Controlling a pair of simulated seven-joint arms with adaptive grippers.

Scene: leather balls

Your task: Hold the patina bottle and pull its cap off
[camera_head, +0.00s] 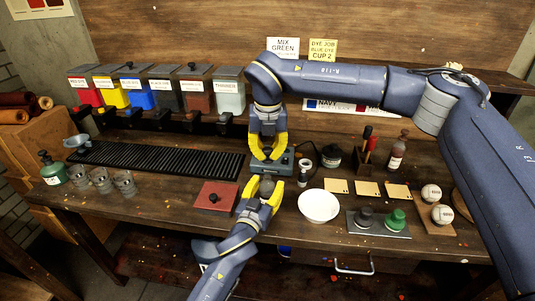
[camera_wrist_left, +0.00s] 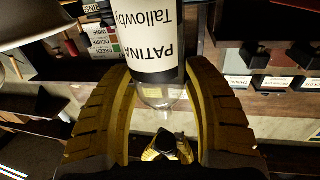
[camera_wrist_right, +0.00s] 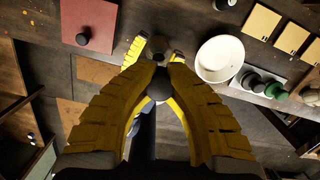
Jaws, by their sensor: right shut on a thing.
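The patina bottle (camera_wrist_left: 157,45) shows in the left wrist view with a white and black label, upside down there, and a clear shoulder. My left gripper (camera_head: 262,192) has its yellow fingers closed against both sides of the bottle; these fingers also show in the left wrist view (camera_wrist_left: 160,80). In the head view the bottle is mostly hidden between them. My right gripper (camera_head: 268,153) is just behind, fingers pointing down, shut on the dark cap (camera_wrist_left: 165,143). In the left wrist view the cap appears apart from the bottle's neck. A rounded grey part (camera_wrist_right: 159,85) shows between the right fingers.
A white bowl (camera_head: 319,206) stands right of my left gripper. A red square plate (camera_head: 214,196) lies to its left. A black slatted mat (camera_head: 150,158) and labelled bins (camera_head: 230,95) lie behind left. Another bottle (camera_head: 397,153) stands at the back right.

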